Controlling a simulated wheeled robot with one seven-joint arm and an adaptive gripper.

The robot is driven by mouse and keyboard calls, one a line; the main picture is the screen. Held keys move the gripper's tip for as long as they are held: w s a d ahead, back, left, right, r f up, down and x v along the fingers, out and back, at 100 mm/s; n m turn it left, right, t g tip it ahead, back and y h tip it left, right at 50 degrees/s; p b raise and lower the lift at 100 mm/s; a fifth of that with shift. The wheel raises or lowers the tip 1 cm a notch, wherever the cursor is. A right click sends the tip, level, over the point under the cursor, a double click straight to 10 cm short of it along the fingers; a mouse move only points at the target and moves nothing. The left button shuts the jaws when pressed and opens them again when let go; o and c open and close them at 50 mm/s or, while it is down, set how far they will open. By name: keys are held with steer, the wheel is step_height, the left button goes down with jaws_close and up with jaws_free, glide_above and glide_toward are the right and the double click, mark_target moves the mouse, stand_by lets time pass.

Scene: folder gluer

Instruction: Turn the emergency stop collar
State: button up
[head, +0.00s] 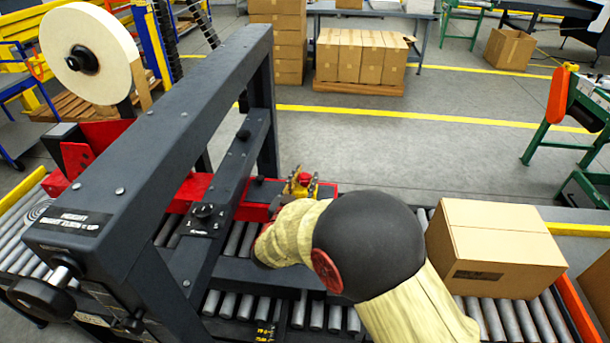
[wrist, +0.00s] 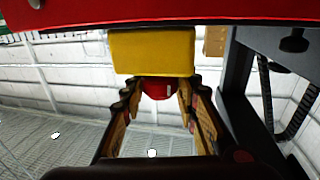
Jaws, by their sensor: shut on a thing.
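The emergency stop (head: 304,178) is a red mushroom head on a yellow box, on the red part of the machine beside the roller bed. The yellow box (wrist: 152,52) fills the upper middle of the wrist view. The red collar (wrist: 157,90) sticks out from it between my fingers. My gripper (wrist: 157,98) has one finger on each side of the collar and is shut on it. In the head view my gripper (head: 303,188) is at the emergency stop, partly hidden by my arm. The collar's turn angle cannot be read.
The dark machine frame (head: 170,135) rises to the left of my arm. A cardboard box (head: 495,250) sits on the rollers to the right. A tape roll (head: 90,52) stands at upper left. The grey floor (head: 400,150) behind the emergency stop is clear.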

steer(key=shift+r+m+g+h+p, duration=0.1)
steer(key=shift+m+g+h+p, duration=0.7)
steer(key=shift+m+h, duration=0.5)
steer(key=shift+h, duration=0.3)
